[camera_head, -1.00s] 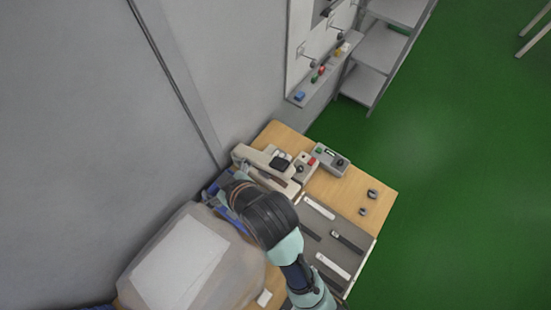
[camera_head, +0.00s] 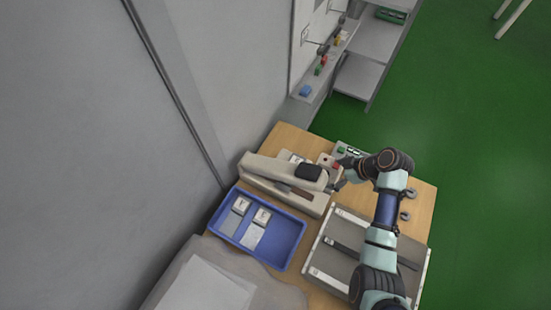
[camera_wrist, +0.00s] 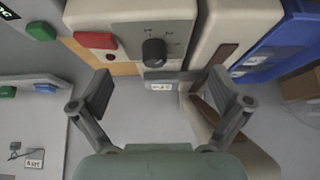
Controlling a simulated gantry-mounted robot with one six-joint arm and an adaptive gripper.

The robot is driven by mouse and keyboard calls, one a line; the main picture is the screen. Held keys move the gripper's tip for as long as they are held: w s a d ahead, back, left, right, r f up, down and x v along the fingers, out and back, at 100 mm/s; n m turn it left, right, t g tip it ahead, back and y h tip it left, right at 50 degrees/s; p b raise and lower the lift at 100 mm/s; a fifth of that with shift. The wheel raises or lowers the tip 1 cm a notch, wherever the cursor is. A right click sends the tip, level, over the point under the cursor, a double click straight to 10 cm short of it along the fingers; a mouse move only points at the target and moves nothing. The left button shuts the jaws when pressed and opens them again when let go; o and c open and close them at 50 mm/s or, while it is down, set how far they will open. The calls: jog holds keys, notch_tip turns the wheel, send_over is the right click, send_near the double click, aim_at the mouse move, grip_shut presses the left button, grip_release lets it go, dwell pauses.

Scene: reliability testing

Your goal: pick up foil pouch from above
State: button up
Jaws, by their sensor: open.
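Two small silver-and-white pouches, which look like the foil pouches, lie side by side in the blue tray (camera_head: 289,250). One is the left pouch (camera_head: 235,218); the other is the right pouch (camera_head: 257,229). My gripper (camera_head: 342,178) is over the right end of the beige sealer-like machine (camera_head: 270,170), away from the tray. In the wrist view my gripper (camera_wrist: 166,95) has its fingers wide apart with nothing between them. The machine's dial panel (camera_wrist: 150,30) shows ahead of them, and part of the blue tray (camera_wrist: 285,45) shows at upper right.
A grey tray (camera_head: 328,262) with white and dark strips lies right of the blue tray, partly behind my arm. A control box with a green button (camera_head: 343,149) and small dark round parts (camera_head: 405,215) are on the wooden table (camera_head: 425,225). A grey wall stands left.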

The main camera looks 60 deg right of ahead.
jog(key=shift+w, duration=0.25)
jog(key=w, duration=0.8)
jog(key=shift+w+a+b, duration=0.25)
jog(key=shift+w+b, duration=0.05)
jog(key=shift+w, duration=0.1)
jog(key=w, duration=0.1)
jog(key=w+f, duration=0.1)
jog(key=w+f+b, duration=0.1)
jog(key=shift+w+a, duration=0.1)
jog(key=shift+w, duration=0.3)
jog(key=shift+w+f, duration=0.15)
jog(key=shift+f, duration=0.15)
jog(key=shift+c, duration=0.3)
jog(key=c, duration=1.1)
